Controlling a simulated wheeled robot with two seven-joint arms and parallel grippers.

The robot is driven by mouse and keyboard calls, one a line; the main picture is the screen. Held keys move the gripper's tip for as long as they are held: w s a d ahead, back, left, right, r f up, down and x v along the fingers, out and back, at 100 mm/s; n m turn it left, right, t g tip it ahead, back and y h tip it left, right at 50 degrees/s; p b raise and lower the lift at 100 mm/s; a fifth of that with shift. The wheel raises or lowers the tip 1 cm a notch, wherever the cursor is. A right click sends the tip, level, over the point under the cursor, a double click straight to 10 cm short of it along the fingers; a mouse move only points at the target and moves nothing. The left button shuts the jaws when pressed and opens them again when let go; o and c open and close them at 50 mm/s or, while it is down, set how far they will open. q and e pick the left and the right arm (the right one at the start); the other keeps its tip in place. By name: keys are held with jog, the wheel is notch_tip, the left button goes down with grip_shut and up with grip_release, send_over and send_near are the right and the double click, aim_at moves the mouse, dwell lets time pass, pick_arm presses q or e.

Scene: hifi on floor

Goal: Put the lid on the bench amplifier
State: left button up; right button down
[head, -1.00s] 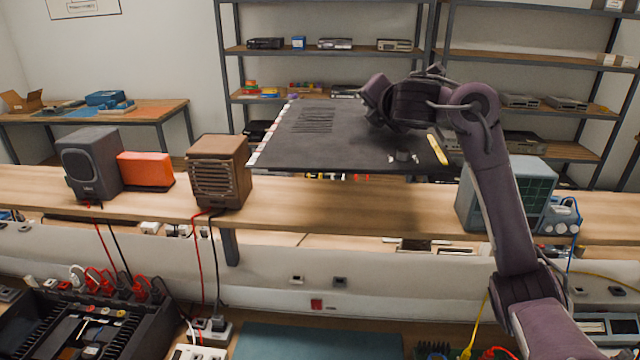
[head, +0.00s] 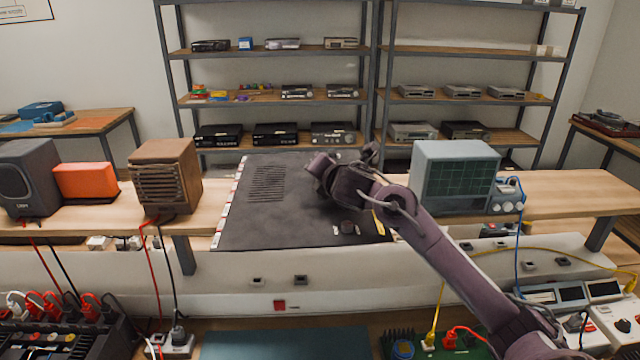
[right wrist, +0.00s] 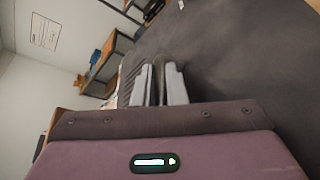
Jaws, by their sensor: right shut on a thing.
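The lid is a large dark flat panel (head: 300,225) with a block of slots at its left and a small round knob near its front. In the head view it hangs in front of the raised wooden shelf, its far edge tilted up. My right gripper (right wrist: 160,85) is shut on the lid; its two pale fingers reach the dark surface in the right wrist view. What they pinch is not clear, and the hand hides its fingertips in the head view. The open black amplifier case (head: 62,345) is at the lower left, partly cut off. My left gripper is out of view.
A brown speaker (head: 165,178) stands just left of the lid on the shelf, near an orange box (head: 86,181). A grey-green oscilloscope (head: 455,178) stands to the right, beside my right arm. Red and black cables hang near the amplifier. A teal mat (head: 285,343) is clear.

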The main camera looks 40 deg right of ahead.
jog(key=shift+f, duration=1.35)
jog(key=c, duration=1.8)
grip_release()
jog(key=shift+f, duration=0.15)
jog(key=o, duration=0.3)
jog(key=shift+a, duration=0.1)
jog(key=shift+s, duration=0.1)
